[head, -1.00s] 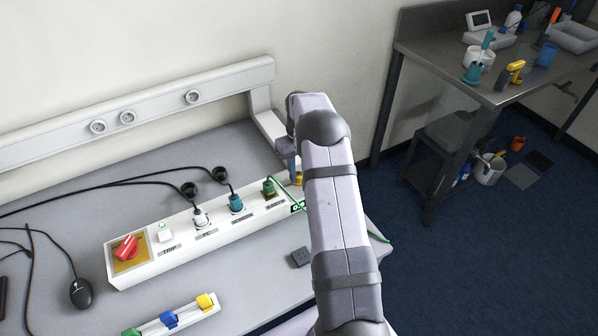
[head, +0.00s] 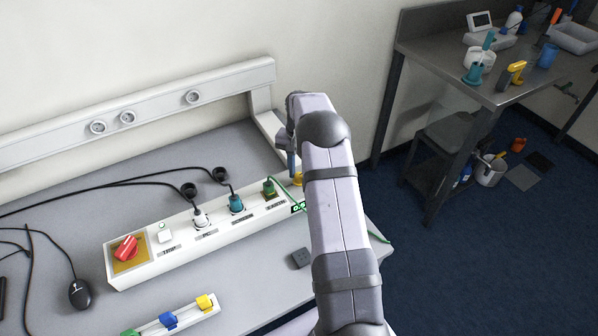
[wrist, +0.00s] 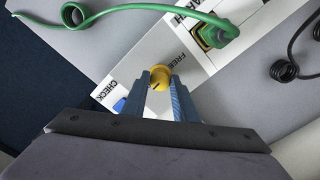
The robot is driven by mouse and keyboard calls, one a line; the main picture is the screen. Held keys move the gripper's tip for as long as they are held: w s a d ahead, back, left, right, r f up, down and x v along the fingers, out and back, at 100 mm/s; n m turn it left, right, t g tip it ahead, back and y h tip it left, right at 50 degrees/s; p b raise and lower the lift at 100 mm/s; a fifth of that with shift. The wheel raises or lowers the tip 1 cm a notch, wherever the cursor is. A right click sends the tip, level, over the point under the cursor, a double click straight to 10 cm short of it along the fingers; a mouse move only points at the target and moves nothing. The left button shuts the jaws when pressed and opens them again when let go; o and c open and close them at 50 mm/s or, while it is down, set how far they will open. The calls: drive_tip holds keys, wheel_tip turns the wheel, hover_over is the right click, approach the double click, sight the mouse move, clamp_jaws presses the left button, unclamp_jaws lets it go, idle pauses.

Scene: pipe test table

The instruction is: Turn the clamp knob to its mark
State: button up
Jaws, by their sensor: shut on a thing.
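The clamp knob (wrist: 160,77) is yellow and round with a dark line on it. It sits on the white panel near the printed words FREE and CHECK. My gripper (wrist: 161,82) has its two blue fingers on either side of the knob, shut on it. In the head view a bit of the yellow knob (head: 298,180) shows at the right end of the white box, beside my arm. My arm hides most of that end. Which mark the knob's line meets is too small to tell.
A green plug (wrist: 217,32) with a coiled green cable lies close to the knob. On the white box (head: 180,258) are a red switch (head: 126,247) and a teal plug (head: 236,203). A rack with coloured pieces (head: 168,319) stands in front. Grey table (head: 250,250) is mostly clear there.

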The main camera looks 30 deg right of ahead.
drive_tip(key=shift+m, duration=0.6)
drive_tip(key=o, duration=1.1)
drive_tip(key=shift+c, duration=0.2)
drive_tip(key=shift+r+b, duration=0.9)
drive_tip(key=shift+r, duration=2.8)
